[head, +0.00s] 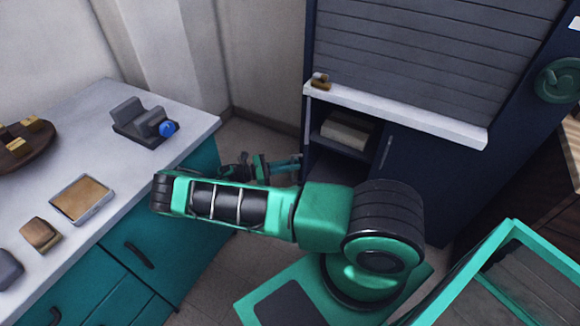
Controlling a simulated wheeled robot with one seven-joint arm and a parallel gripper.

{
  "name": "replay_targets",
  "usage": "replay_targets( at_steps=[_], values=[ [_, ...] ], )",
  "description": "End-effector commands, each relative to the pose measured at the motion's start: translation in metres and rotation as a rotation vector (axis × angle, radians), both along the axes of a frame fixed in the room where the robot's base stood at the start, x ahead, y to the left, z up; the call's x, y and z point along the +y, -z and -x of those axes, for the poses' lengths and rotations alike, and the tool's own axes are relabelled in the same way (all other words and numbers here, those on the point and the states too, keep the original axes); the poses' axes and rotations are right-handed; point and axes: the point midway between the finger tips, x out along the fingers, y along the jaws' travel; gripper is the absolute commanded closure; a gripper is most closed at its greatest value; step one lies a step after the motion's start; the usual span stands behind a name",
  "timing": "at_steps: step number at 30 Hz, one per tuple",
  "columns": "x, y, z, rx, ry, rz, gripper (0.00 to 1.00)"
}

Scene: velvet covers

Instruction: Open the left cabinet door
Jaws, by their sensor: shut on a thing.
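The navy cabinet with a white top ledge (400,115) stands at the right. Its right door (410,170) is closed, with a slim upright handle (385,152). The left compartment is uncovered, and a pale box (347,130) shows on its shelf (340,151). The left door's panel is not clearly seen; my arm covers the lower part of that area. My gripper (284,164) is at the left edge of the opening, beyond my forearm. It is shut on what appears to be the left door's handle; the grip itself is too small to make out.
A teal counter with a pale top (120,200) runs along the left, close to my arm. It holds a grey device with a blue knob (140,122), a framed tray (82,199) and small blocks. Clear floor (255,140) lies between counter and cabinet.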

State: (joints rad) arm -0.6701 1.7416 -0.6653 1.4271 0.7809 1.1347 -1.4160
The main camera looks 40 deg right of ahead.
Motion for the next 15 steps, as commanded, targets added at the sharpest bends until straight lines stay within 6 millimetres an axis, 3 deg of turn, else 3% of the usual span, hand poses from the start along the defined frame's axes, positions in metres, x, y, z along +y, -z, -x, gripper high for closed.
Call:
replay_targets(
  at_steps=[7, 8, 15],
  values=[
    [-0.0045, -0.0026, -0.0046, -0.007, -0.009, 0.004, 1.00],
    [-0.0045, -0.0026, -0.0047, -0.007, -0.010, 0.004, 0.82],
    [-0.0030, -0.0017, -0.0031, -0.005, -0.008, 0.003, 0.81]
  ],
)
